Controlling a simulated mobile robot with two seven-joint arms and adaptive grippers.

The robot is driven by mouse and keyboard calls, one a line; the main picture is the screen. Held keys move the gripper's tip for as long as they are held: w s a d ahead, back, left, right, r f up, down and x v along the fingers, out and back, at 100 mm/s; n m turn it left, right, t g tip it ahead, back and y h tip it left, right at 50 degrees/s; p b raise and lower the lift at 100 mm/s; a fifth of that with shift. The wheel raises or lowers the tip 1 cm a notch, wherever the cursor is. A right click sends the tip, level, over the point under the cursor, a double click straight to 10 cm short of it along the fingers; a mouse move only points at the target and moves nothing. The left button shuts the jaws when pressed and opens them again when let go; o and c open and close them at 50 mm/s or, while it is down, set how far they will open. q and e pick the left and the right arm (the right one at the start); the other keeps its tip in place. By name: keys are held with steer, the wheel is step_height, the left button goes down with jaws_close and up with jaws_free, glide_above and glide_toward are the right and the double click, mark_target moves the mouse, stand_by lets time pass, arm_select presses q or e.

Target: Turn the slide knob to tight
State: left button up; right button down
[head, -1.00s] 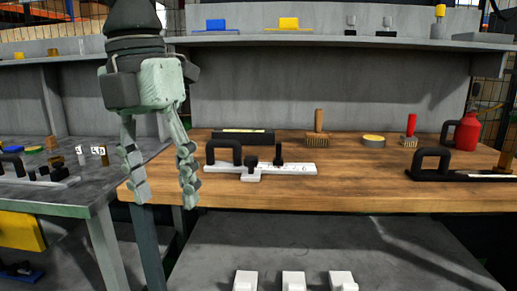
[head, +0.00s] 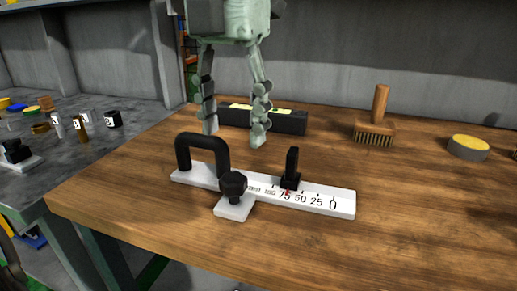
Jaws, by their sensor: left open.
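A white slide with a printed scale (head: 340,203) lies on the wooden bench. A black lobed knob (head: 233,184) stands on a white side block (head: 236,208) at its near edge. A black loop handle (head: 203,143) rises from the slide's left end. A black upright tab (head: 292,165) stands on it near the 75 mark. Any tight or loose marking by the knob is too small to tell. My left gripper (head: 234,137) is open and empty, fingers pointing down, above and behind the knob in the picture and apart from it. My right gripper is out of view.
A black level-like bar (head: 290,122) lies behind the slide, close to my left fingers. A wooden-handled brush (head: 376,125) and a round yellow-topped tin (head: 468,147) stand further right. The wooden bench (head: 420,215) is clear in front and right of the slide.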

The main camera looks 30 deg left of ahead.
mark_target(234, 176)
arm_select(q)
steer(key=f, duration=0.6)
steer(key=shift+s+f, duration=0.2)
steer(key=shift+f, duration=0.6)
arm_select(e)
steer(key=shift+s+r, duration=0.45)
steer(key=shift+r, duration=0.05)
arm_select(q)
steer(key=shift+c, duration=0.3)
steer(key=shift+w, duration=0.1)
steer(key=c, duration=1.1)
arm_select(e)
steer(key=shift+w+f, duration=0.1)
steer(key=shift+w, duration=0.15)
